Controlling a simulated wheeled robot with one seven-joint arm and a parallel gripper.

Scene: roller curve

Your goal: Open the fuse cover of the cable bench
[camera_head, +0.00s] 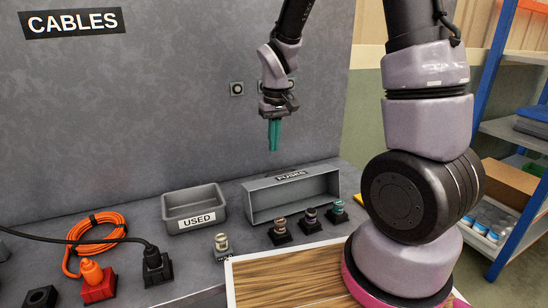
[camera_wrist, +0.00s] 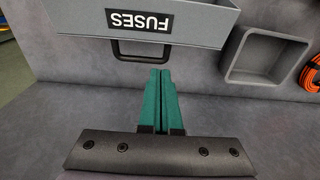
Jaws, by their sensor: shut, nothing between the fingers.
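The grey fuse box with its cover, labelled FUSES (camera_head: 290,176), is at the back of the bench in the head view. In the wrist view the cover's label (camera_wrist: 139,20) appears upside down, with a black handle (camera_wrist: 141,51) along its near edge. The handle cannot be made out in the head view. My gripper (camera_head: 273,149) points down above the box, towards the wall. Its teal fingers (camera_wrist: 160,72) are shut and empty. Their tips show close to the handle in the wrist view; I cannot tell whether they touch it.
An empty tray labelled USED (camera_head: 197,222) is beside the fuse box. Several small sockets (camera_head: 281,233) stand in front of it. An orange cable coil (camera_head: 95,232) and red plug block (camera_head: 99,287) are at left. A grey wall (camera_head: 180,100) rises behind. Shelving stands at right.

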